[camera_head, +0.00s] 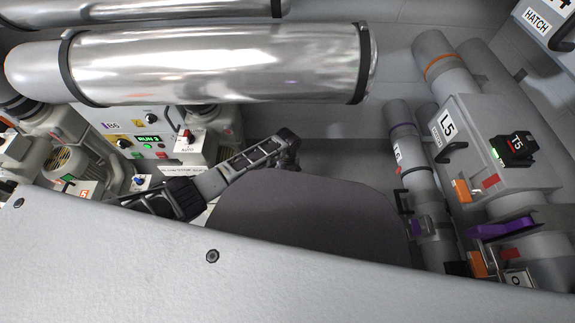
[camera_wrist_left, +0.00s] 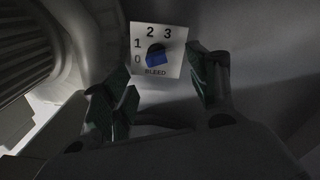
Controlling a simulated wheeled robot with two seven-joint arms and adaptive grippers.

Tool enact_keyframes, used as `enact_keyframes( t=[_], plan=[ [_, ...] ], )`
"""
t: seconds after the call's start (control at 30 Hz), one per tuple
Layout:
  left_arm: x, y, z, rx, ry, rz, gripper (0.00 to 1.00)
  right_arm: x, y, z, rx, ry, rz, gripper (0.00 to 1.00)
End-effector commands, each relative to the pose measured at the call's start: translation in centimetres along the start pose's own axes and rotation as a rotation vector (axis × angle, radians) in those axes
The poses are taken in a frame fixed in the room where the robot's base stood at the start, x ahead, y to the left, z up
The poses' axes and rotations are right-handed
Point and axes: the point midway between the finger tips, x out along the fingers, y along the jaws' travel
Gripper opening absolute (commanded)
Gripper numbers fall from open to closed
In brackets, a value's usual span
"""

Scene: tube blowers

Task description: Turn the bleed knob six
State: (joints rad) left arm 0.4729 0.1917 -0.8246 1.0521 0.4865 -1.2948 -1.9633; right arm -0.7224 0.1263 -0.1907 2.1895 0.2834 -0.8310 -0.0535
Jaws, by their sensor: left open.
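The bleed knob (camera_wrist_left: 158,57) shows in the left wrist view as a dark round knob with a blue part, on a white plate (camera_wrist_left: 175,38) marked 0, 1, 2, 3 and BLEED. Which mark it points at is hard to tell. A small blue knob (camera_head: 140,180) shows in the head view, low on the left; it looks like the same one. My left gripper (camera_head: 150,202) is beside it, partly behind the grey edge in front. In the left wrist view its two fingers (camera_wrist_left: 160,85) are apart, on either side below the knob, with nothing between them. My right gripper is not seen.
Blower panel B6 (camera_head: 143,139), with a lit RUN 3 display, stands behind my arm. A motor (camera_head: 68,160) is at left. Large silver pipes (camera_head: 220,65) run overhead. Pipes with box L5 (camera_head: 478,130) stand at right. The floor between is clear.

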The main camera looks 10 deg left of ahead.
Motion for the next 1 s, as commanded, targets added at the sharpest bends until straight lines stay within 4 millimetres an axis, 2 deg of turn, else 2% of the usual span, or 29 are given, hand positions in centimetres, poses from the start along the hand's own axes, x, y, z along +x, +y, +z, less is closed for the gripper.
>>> enact_keyframes(
  t=[0.6, 1.0],
  plan=[
    [-5.4, 0.0, 0.0, 0.0, -0.001, -0.001, 0.59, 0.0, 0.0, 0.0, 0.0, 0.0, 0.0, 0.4],
    [-6.0, 0.0, 0.0, 0.0, 0.0, 0.0, 0.59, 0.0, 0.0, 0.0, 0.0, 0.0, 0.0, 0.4]
  ],
)
